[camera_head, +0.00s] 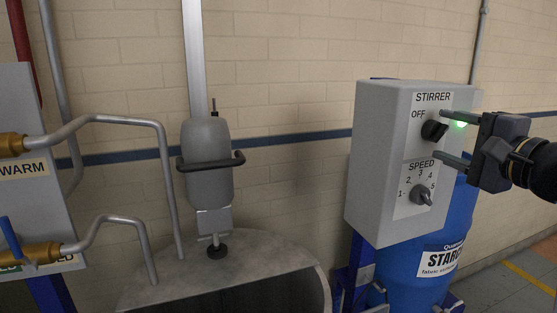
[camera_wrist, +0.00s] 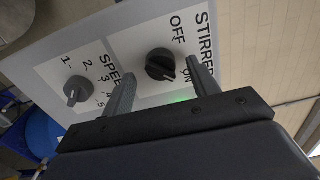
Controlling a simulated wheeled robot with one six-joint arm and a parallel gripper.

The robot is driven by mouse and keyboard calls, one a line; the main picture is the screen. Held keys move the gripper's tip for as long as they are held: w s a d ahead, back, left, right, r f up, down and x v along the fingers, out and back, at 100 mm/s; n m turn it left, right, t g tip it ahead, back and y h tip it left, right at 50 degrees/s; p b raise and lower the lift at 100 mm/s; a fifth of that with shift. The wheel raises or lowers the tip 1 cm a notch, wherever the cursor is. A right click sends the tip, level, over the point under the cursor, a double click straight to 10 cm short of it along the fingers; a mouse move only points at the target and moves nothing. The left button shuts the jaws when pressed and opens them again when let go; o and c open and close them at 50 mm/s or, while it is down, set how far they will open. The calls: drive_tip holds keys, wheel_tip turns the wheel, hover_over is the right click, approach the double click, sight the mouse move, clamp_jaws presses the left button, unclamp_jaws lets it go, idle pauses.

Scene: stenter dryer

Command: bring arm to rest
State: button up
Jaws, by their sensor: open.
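The grey stirrer control box (camera_head: 378,165) stands at the right of the head view. Its black stirrer knob (camera_head: 433,131) also shows in the wrist view (camera_wrist: 159,65), where its pale mark seems turned towards ON. A green lamp (camera_head: 461,125) beside it is lit. My gripper (camera_head: 441,135) is open and faces the box from the right. In the wrist view its two fingers (camera_wrist: 160,68) lie either side of the knob, with gaps visible; I cannot tell how far their tips stand from the panel. The grey speed knob (camera_head: 420,195) is below, outside the fingers.
A blue starch drum (camera_head: 459,215) stands behind and below the box. A grey stirrer motor (camera_head: 207,150) hangs over an open metal tank (camera_head: 220,262). Bent pipes (camera_head: 110,119) and a WARM panel (camera_head: 48,205) are at the left. Open floor (camera_head: 510,275) shows at the lower right.

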drive_tip(key=b+v, duration=0.2)
drive_tip(key=v, duration=0.7)
drive_tip(key=p+x, duration=0.2)
drive_tip(key=x, duration=0.8)
drive_tip(key=shift+w+a+p, duration=0.25)
drive_tip(key=shift+w+p, duration=0.05)
drive_tip(key=shift+p, duration=0.1)
drive_tip(key=shift+w+f+n+b, duration=0.1)
drive_tip(key=shift+f+n+b, duration=0.05)
drive_tip(key=shift+n+b, duration=0.25)
drive_tip(key=n+b, duration=0.1)
drive_tip(key=n, duration=0.6)
drive_tip(key=shift+d+n+b, duration=0.1)
drive_tip(key=shift+n+b, duration=0.3)
drive_tip(key=n, duration=0.4)
drive_tip(key=shift+n+p, duration=1.1)
drive_tip(key=shift+n, duration=1.3)
